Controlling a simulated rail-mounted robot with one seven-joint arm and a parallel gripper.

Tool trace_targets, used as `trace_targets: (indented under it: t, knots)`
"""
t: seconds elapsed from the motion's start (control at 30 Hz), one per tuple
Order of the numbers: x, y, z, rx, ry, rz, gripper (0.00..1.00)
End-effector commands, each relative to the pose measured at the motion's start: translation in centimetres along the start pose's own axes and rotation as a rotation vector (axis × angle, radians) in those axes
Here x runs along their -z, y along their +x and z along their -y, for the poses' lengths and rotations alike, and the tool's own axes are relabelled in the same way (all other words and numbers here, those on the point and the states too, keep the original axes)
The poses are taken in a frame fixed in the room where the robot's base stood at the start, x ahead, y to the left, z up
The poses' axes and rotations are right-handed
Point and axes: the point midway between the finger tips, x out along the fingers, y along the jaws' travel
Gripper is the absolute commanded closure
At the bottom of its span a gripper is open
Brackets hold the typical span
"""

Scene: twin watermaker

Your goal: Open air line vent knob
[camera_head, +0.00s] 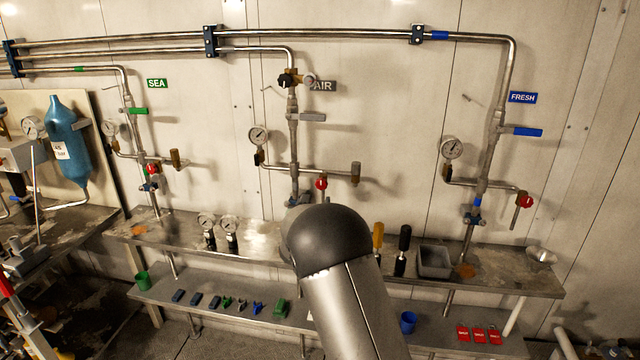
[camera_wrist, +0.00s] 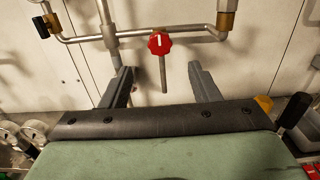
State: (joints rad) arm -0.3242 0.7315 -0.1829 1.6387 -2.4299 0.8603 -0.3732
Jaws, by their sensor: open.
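The air line comes down the wall beside the AIR sign (camera_head: 322,86). A red knob (camera_head: 321,184) sits low on this line, above the bench. In the wrist view the red knob (camera_wrist: 160,43) has a white mark that looks upright, and a thin pipe hangs below it. My gripper (camera_wrist: 162,80) is open and empty, one finger to each side of that pipe in the picture. The knob shows above and between the fingertips, with no contact visible. In the head view my arm hides the gripper.
A grey lever (camera_head: 312,117), a black knob (camera_head: 285,80) and a pressure gauge (camera_head: 258,136) are on the air line. A brass fitting (camera_wrist: 226,20) is right of the knob. The bench (camera_head: 265,240) holds loose gauges, screwdrivers and a grey bin (camera_head: 435,262).

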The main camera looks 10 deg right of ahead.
Motion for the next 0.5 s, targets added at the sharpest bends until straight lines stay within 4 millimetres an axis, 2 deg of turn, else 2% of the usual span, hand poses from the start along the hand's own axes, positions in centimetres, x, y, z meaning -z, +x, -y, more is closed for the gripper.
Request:
trace_targets:
  t: [0.1, 0.3, 0.5]
  knots:
    - [-0.2, 2.8, 0.1, 0.002, -0.001, 0.0, 0.44]
    - [-0.2, 6.8, 0.1, 0.002, 0.0, 0.0, 0.44]
    - [-0.1, 9.2, 0.1, 0.001, 0.0, 0.0, 0.44]
